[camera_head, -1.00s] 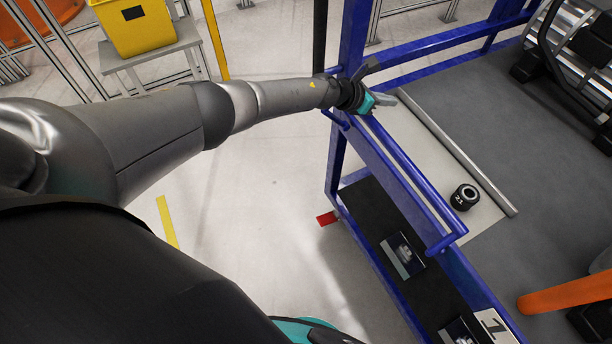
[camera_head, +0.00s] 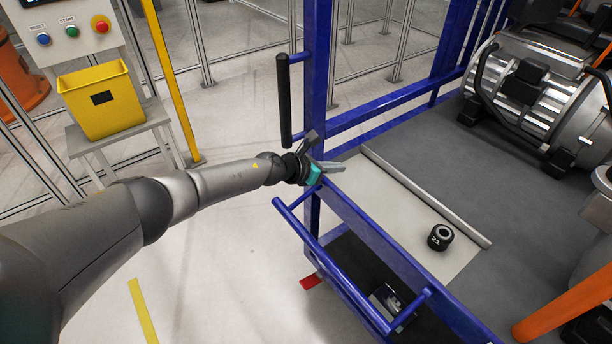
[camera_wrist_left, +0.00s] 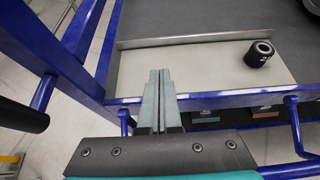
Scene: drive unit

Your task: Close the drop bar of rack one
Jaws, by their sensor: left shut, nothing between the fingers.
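The blue rack (camera_head: 319,70) stands right of my left arm. Its drop bar (camera_head: 332,264) is a blue tube with bent ends, hanging out from the long blue side rail (camera_head: 385,240) with a gap between. In the left wrist view, its bent ends (camera_wrist_left: 296,125) show on both sides; my gripper hides the middle. My left gripper (camera_head: 335,167) is shut and empty at the rail's far end, beside the post. In the wrist view its fingers (camera_wrist_left: 160,78) lie together over the rail; I cannot tell whether they touch it. My right gripper is not in view.
A black grip (camera_head: 284,100) stands upright beside the post. A black cylindrical part (camera_head: 440,237) stands on the pale shelf top (camera_head: 400,215). A yellow bin (camera_head: 100,100) is on a stand at left, below a button panel.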

